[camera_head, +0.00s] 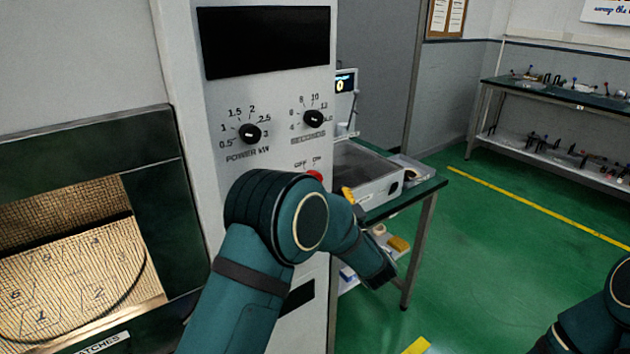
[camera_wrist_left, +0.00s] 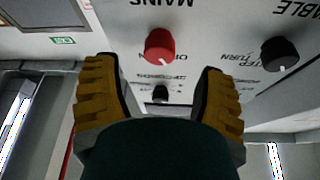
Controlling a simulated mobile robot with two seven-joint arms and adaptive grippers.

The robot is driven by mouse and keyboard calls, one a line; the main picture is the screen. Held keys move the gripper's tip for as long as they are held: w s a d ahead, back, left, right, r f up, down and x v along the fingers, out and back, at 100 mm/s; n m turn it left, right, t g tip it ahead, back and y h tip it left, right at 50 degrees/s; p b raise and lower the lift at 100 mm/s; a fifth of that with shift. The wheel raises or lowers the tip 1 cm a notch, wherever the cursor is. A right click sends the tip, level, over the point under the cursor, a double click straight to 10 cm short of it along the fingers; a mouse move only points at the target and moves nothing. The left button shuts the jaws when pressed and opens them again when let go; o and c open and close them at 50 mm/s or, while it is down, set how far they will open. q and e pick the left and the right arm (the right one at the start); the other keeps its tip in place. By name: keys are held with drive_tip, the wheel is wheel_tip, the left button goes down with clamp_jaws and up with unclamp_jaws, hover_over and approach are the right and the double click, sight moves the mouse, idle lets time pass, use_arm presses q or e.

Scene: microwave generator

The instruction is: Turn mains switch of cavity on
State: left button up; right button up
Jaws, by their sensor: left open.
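The mains switch is a red knob (camera_wrist_left: 160,46) on the pale panel, with the word MAINS upside down above it in the left wrist view. In the head view the red knob (camera_head: 316,175) shows just above my left arm, under its OFF and ON marks. My left gripper (camera_wrist_left: 157,68) is open, with its yellow fingers spread to either side of the red knob in the wrist picture. I cannot tell whether they touch it or how far off they are. In the head view my arm hides most of the gripper; one yellow finger shows.
A black turntable knob (camera_wrist_left: 280,53) sits beside the red one. The power dial (camera_head: 250,133) and seconds dial (camera_head: 313,118) are higher on the panel. The open cavity (camera_head: 85,250) is at left. A green-topped table (camera_head: 425,187) stands behind; green floor is clear at right.

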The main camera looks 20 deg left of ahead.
use_arm(q)
drive_tip(key=x, duration=0.5)
drive_tip(key=shift+w+a+r, duration=0.1)
drive_tip(key=shift+w+a, duration=0.1)
drive_tip(key=shift+a, duration=0.1)
drive_tip(key=c, duration=1.2)
